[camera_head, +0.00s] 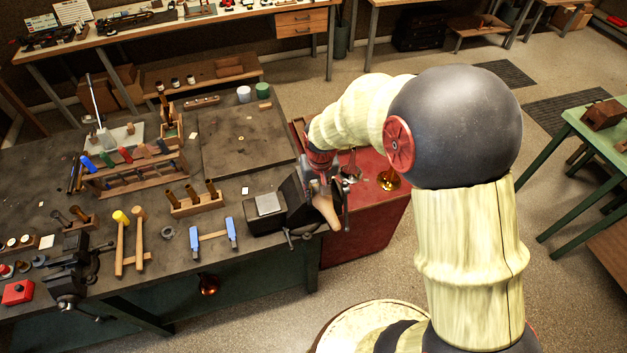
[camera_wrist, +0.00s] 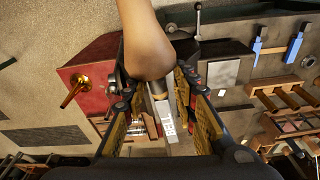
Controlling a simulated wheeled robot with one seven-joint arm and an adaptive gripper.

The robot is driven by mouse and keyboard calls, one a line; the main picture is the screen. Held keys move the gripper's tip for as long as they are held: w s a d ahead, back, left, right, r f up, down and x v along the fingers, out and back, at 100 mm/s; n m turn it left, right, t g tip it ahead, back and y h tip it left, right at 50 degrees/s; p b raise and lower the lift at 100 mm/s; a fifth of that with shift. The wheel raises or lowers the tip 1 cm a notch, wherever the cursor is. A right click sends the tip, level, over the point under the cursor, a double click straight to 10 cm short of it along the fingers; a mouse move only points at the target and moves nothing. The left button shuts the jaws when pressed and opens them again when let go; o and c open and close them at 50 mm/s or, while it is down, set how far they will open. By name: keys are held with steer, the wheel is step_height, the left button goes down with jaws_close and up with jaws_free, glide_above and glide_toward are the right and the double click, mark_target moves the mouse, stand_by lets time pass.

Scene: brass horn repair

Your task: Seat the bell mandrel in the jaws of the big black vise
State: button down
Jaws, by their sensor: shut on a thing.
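The bell mandrel (camera_wrist: 148,48) is a smooth brown tapered body with a pale metal shank (camera_wrist: 160,108). My gripper (camera_wrist: 160,92) is shut on it near the shank, a finger on each side. In the head view the mandrel (camera_head: 330,214) shows below my gripper (camera_head: 326,178), at the vise's right end. The big black vise (camera_head: 293,203) stands at the bench's right edge, with a grey plate on top; it also shows in the wrist view (camera_wrist: 190,47), behind the mandrel. I cannot tell whether the mandrel touches the jaws, which are partly hidden.
The workbench (camera_head: 240,145) carries a smaller black vise (camera_head: 72,278), mallets (camera_head: 130,235), a blue-ended tool (camera_head: 213,235) and a wooden rack (camera_head: 194,200). A red cabinet (camera_head: 368,222) with a brass bell piece (camera_head: 388,180) stands right of the big vise.

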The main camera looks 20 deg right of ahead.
steer(key=shift+s+r, duration=0.25)
steer(key=shift+s, duration=0.05)
steer(key=shift+w+f, duration=0.1)
steer(key=shift+w, duration=0.1)
steer(key=shift+s+f+m+b, duration=0.1)
steer(key=shift+s+m+b, duration=0.1)
steer(key=shift+m+b, duration=0.35)
steer(key=shift+s+f, duration=0.1)
steer(key=shift+f, duration=0.2)
step_height(320, 180, down, 2)
steer(key=shift+f+b, duration=0.15)
steer(key=shift+b, duration=0.8)
steer(key=shift+f+b, duration=0.6)
steer(key=shift+f, duration=0.2)
steer(key=shift+f+b, duration=0.1)
steer(key=shift+b, duration=0.25)
steer(key=shift+f+b, duration=1.2)
steer(key=shift+f, duration=0.4)
steer(key=shift+b, duration=0.3)
stand_by(0.7)
